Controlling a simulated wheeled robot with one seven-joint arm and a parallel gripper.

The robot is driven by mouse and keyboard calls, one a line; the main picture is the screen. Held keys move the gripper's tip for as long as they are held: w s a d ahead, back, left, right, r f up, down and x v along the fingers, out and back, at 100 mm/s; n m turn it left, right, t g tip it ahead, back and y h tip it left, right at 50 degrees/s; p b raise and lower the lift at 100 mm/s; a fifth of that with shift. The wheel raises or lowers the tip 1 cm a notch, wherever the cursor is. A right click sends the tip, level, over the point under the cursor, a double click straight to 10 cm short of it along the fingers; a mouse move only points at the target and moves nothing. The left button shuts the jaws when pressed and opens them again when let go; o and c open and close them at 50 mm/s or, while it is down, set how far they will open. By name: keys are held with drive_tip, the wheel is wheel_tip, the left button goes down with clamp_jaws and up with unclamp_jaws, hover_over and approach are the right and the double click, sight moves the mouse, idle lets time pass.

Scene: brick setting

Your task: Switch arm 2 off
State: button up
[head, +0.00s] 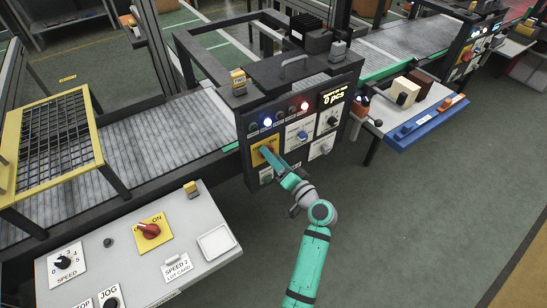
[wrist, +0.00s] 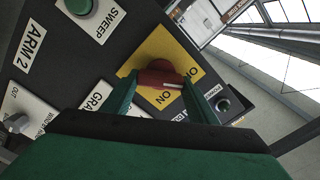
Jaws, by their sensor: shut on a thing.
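A red rotary knob (wrist: 160,79) sits on a yellow plate (wrist: 167,47) on a dark panel. A label "ARM 2" (wrist: 31,46) is on the same panel in the wrist view. My gripper (wrist: 158,84) is shut on the red knob, one finger at each side. A white mark shows at the knob's right end, near lettering that reads "ON". In the head view my gripper (head: 268,152) reaches the yellow plate (head: 257,157) at the panel's left, and hides part of the knob.
A green button (wrist: 80,5) marked SWEEP and a small dark button (wrist: 223,105) flank the plate. The panel also carries lamps (head: 267,122) and other knobs (head: 333,120). A similar red switch (head: 149,231) is on the grey desk at front left. Open floor lies to the right.

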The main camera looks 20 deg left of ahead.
drive_tip(key=shift+s+f+n, duration=0.1)
drive_tip(key=shift+n, duration=0.7)
drive_tip(key=o, duration=1)
drive_tip(key=shift+o, duration=0.2)
drive_tip(key=v, duration=1)
drive_tip(key=shift+s+d, duration=0.25)
drive_tip(key=shift+w, duration=0.1)
